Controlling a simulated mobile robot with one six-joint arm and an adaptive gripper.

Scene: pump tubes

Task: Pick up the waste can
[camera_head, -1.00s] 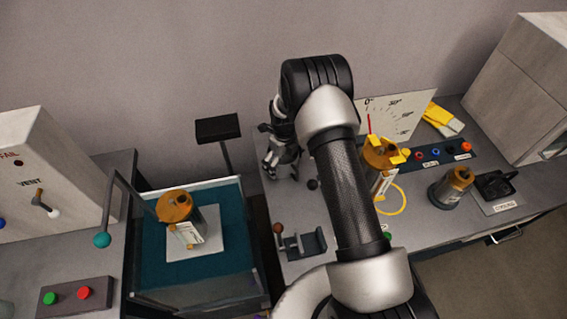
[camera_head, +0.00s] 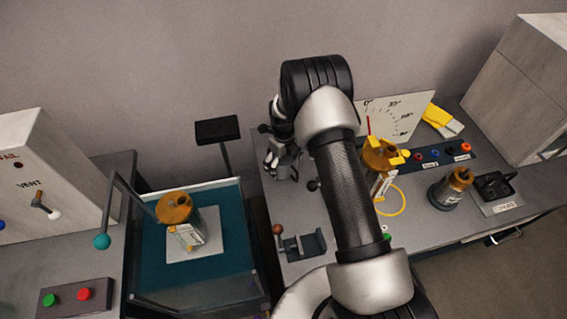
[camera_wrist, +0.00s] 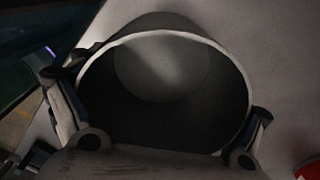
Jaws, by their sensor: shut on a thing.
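The waste can (camera_wrist: 160,75) fills the middle of the wrist view. I look into its dark, empty-looking round mouth with a pale rim. My gripper (camera_wrist: 160,120) has a finger on each side of the can, shut on it. In the head view my gripper (camera_head: 281,158) is at the back left of the right-hand bench, beyond my arm. I cannot make out the can clearly there, and I cannot tell whether its base touches the bench.
To the left stands an open clear-walled tank (camera_head: 150,275) with a brass-topped tube inside. A black panel on a post (camera_head: 218,130) stands behind it. A small lever fixture (camera_head: 303,245), a yellow-topped tube (camera_head: 381,158) and a dark bottle (camera_head: 450,190) are on the bench.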

